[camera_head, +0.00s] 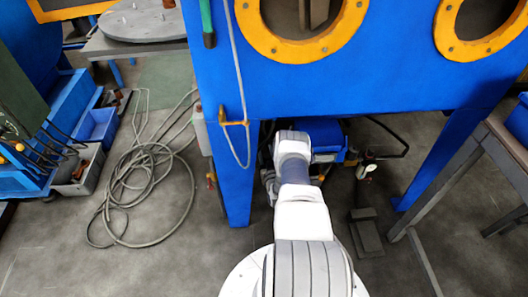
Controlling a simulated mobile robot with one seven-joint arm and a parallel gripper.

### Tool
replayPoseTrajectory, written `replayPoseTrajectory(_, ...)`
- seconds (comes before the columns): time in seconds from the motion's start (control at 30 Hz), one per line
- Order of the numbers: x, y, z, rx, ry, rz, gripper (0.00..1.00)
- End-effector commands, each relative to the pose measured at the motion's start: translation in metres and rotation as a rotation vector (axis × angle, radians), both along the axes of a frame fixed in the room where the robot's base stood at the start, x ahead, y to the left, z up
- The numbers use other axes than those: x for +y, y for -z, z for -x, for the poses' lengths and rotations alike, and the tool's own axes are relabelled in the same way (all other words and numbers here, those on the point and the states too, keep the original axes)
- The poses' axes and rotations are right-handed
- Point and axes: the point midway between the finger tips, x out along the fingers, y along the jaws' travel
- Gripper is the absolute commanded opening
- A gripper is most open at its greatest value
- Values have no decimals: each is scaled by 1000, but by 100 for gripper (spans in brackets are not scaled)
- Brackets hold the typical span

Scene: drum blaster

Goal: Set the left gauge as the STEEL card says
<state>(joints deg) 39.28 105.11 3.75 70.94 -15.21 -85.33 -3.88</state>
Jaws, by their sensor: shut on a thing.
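No gauge and no STEEL card can be made out in the head view. My arm reaches forward from the bottom middle toward the blue cabinet (330,80), and its far end is bent in front of the cabinet's lower edge. My gripper cannot be made out; the arm's own links cover the spot where it would be. What it holds cannot be seen.
The cabinet has two orange-ringed openings and blue legs. A thin looped cable with a yellow fitting (235,122) hangs on its front. A coiled hose (150,160) and bins (80,170) lie left. A foot pedal (365,225) and table (500,150) are right.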

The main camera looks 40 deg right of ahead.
Motion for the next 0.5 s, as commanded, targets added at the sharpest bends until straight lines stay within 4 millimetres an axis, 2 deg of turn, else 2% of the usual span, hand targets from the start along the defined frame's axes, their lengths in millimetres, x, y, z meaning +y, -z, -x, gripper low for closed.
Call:
replayPoseTrajectory(0.17,-2,-1,0,1,67,1,0)
replayPoseTrajectory(0.47,-2,-1,0,1,74,3,0)
replayPoseTrajectory(0.5,-2,-1,0,1,74,3,46)
